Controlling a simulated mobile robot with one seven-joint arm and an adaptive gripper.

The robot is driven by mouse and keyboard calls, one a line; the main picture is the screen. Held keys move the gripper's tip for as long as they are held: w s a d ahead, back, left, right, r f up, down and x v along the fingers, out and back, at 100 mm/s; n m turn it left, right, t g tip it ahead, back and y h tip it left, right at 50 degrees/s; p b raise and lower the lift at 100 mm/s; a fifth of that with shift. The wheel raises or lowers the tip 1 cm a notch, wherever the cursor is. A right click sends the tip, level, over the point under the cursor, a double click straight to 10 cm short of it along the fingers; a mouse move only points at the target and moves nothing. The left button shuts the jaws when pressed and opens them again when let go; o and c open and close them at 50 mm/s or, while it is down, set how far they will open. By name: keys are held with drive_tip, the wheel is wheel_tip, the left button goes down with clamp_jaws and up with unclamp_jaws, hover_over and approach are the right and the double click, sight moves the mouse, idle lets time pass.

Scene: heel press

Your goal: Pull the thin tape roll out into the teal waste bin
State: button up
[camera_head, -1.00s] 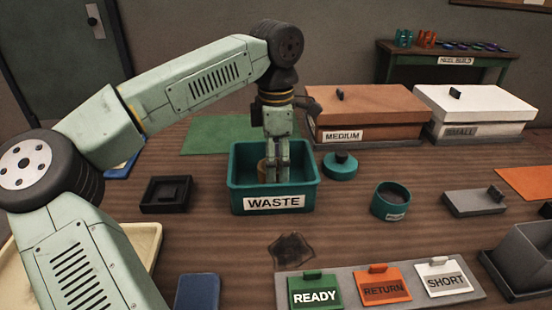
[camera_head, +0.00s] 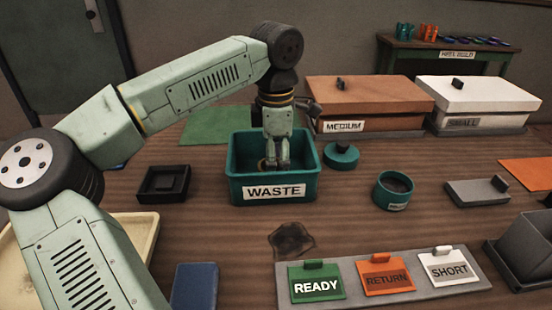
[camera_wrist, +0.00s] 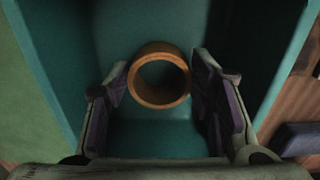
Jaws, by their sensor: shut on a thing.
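The teal waste bin (camera_head: 273,192), labelled WASTE, stands open on the table in the head view; its inner walls (camera_wrist: 100,25) fill much of the wrist view. My gripper (camera_head: 270,166) points down inside the bin's opening, below its rim. In the wrist view the tan tape roll (camera_wrist: 160,103), a ring with an open middle, sits between the fingertips of my gripper (camera_wrist: 162,75). My gripper is shut on it, with the fingers at its left and right sides. In the head view the fingers and bin wall mostly hide the roll.
A teal round lid (camera_head: 341,157) and a teal round container (camera_head: 393,189) stand right of the bin. A black square tray (camera_head: 163,196) is to its left. Orange (camera_head: 368,92) and white (camera_head: 480,93) lidded boxes stand behind. Tag cards (camera_head: 316,283) lie in front.

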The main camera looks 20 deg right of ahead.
idle(0.4)
drive_tip(key=o, duration=1.2)
drive_tip(key=shift+o, duration=0.6)
drive_tip(key=shift+o, duration=0.8)
drive_tip(key=shift+r, duration=0.1)
wheel_tip(320, 180, up, 11)
drive_tip(key=p, duration=0.5)
drive_tip(key=shift+p, duration=0.4)
